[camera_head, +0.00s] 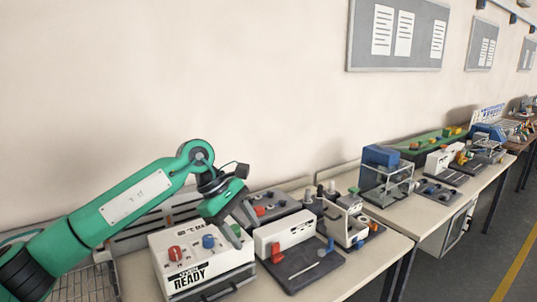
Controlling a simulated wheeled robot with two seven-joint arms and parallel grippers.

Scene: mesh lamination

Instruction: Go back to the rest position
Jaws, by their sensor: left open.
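My green left arm comes in from the left and reaches over the near end of the bench. My left gripper (240,225) points down and is open. It appears above the right part of a white box (195,262) marked "READY", which has a red knob and a blue knob on top. I cannot tell whether a fingertip touches the box. I see nothing held between the fingers. My right gripper is not in view.
A white device on a dark base (305,275) with a red handle stands right of the box. A wire rack is at lower left. Grey floor (470,262) is clear at right.

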